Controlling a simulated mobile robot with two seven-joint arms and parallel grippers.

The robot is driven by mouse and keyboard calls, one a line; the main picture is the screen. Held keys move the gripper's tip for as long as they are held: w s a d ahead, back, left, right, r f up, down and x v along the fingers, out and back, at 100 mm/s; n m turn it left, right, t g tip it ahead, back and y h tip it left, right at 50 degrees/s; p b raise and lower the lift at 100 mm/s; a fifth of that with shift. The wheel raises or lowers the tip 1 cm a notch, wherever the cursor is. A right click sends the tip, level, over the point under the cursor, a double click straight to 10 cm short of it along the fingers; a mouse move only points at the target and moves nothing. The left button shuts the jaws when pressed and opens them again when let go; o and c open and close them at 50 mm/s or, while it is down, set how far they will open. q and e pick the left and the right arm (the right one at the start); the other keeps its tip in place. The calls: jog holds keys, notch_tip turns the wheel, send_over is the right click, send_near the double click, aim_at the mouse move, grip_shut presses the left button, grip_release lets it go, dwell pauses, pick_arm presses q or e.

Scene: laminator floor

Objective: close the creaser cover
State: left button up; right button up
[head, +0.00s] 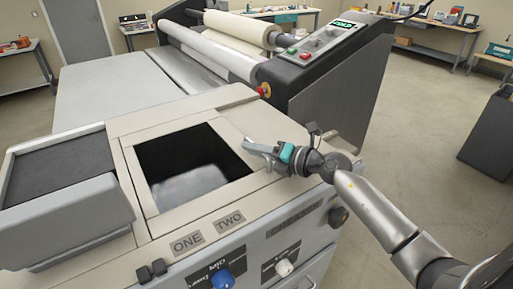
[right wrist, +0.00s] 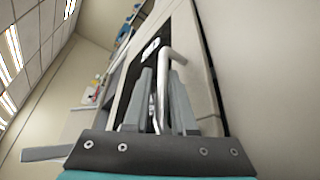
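The creaser body (head: 130,160) fills the left and middle of the head view, with a square dark opening (head: 185,150) in its top. Something pale and blurred shows inside. A grey raised box part (head: 65,220) lies left of the opening; I cannot tell for sure which part is the cover. My right gripper (head: 252,147) is at the opening's right edge. In the right wrist view its fingers (right wrist: 162,95) stand close on both sides of a bent metal bar handle (right wrist: 163,80) and seem shut on it. My left gripper is not in view.
Behind is the laminator with rollers (head: 210,50) and a dark control housing (head: 335,60). A blue knob (head: 222,279) and a white knob (head: 284,267) are on the creaser's front. A dark bin (head: 490,140) stands far right; the floor (head: 430,110) between is clear.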

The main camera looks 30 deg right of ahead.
jog(key=shift+o, duration=1.4)
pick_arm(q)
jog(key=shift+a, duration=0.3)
pick_arm(e)
jog(key=shift+d, duration=0.1)
pick_arm(q)
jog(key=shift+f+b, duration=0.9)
jog(key=shift+b, duration=0.05)
pick_arm(e)
jog(key=v, duration=1.5)
jog(key=shift+s+r, duration=0.1)
jog(key=shift+r, duration=0.05)
